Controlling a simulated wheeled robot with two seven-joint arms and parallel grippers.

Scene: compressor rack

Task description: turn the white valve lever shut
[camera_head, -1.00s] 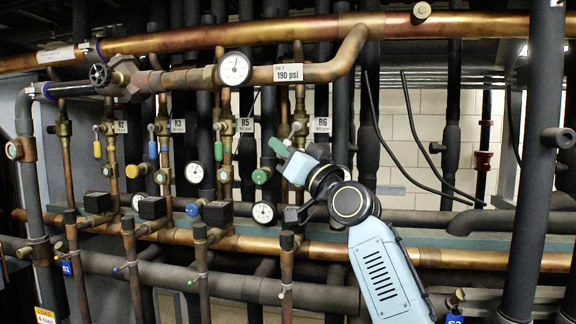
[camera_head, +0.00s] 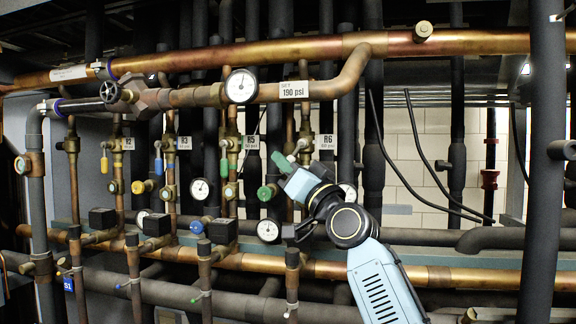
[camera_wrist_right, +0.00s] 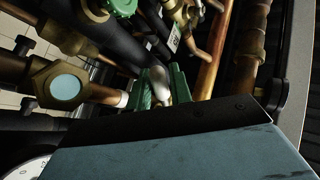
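The white valve lever (camera_wrist_right: 160,82) shows in the right wrist view as a pale rounded handle between the two green fingers of my right gripper (camera_wrist_right: 161,89). The fingers stand on either side of it; whether they touch it is hard to see. In the head view my right gripper (camera_head: 290,157) reaches up from the lower right to the valve by the R6 tag (camera_head: 326,142). Its green fingers look apart, and they and the wrist largely hide the lever there. My left gripper is not in view.
A yellow lever (camera_head: 104,165), a blue lever (camera_head: 158,165) and a green lever (camera_head: 224,168) hang on valves to the left. A round gauge (camera_head: 268,230) and a green knob (camera_head: 266,193) sit close to my gripper. Vertical dark pipes (camera_head: 545,150) stand at the right.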

